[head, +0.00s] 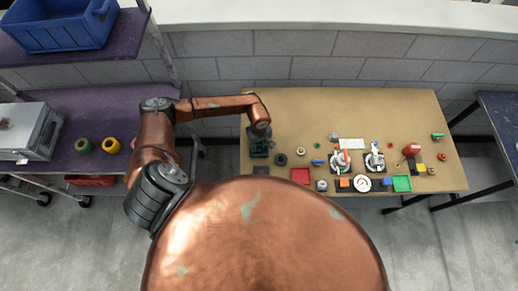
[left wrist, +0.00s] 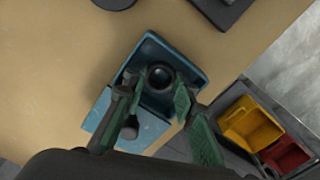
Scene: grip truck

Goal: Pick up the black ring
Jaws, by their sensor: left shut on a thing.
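In the left wrist view, my left gripper (left wrist: 160,88) is shut on a dark round piece (left wrist: 160,77) with a paler rim. It could be the black ring, but the image is too small to be certain. The piece is over a blue-green block-like fixture (left wrist: 155,48); I cannot tell whether it touches it. In the head view, my left gripper (head: 260,143) points down at the table's left end, over the dark fixture. A black round, ring-like thing (head: 281,159) lies just right of it. My right gripper is not in view.
Yellow (left wrist: 250,122) and red (left wrist: 287,154) bins are beyond the table edge.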

